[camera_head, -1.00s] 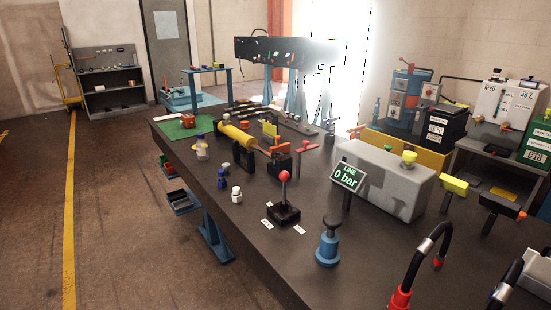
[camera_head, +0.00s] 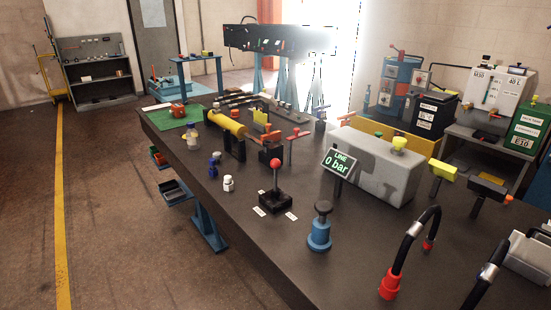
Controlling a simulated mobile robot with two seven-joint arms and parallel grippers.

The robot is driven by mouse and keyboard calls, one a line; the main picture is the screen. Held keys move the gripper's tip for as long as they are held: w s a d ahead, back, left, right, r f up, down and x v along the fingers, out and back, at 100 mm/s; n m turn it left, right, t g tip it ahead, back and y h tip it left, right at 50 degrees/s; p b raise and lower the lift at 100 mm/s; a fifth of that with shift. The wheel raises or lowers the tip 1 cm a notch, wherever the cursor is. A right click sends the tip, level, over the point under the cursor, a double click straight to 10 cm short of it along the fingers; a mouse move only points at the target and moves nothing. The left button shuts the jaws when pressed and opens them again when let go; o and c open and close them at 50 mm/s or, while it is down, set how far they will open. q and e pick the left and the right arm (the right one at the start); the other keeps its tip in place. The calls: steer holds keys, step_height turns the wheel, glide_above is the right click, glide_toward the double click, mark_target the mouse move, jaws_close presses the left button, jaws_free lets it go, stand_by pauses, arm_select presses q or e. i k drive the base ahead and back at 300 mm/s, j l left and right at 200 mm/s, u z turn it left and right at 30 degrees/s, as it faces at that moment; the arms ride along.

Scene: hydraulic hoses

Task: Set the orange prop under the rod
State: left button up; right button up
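A yellow cylinder (camera_head: 229,124) lies on dark supports on the bench, towards its far left. The stretch at its right end, where a rod would come out, is small and partly hidden. A dark block (camera_head: 268,154) stands by that end. A small orange piece (camera_head: 270,136) shows just above the block; I cannot tell whether it is the prop. An orange-red object (camera_head: 178,111) sits on the green mat (camera_head: 165,122), left of and apart from the cylinder. Neither of my grippers is in view.
A red-knobbed lever (camera_head: 276,190), a blue plunger (camera_head: 320,228), small bottles (camera_head: 228,184) and a "0 bar" display (camera_head: 340,162) stand on the bench (camera_head: 250,245). A grey box (camera_head: 375,170) and black hoses (camera_head: 405,250) occupy the right. Floor is clear left of the bench.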

mark_target(276, 136)
steer(key=i+j+u, duration=0.2)
steer(key=i+j, duration=0.15)
steer(key=j, duration=0.25)
steer(key=i+j+u, duration=0.25)
steer(key=j, duration=0.35)
steer(key=i+j+u, duration=0.2)
steer(key=i+j, duration=0.3)
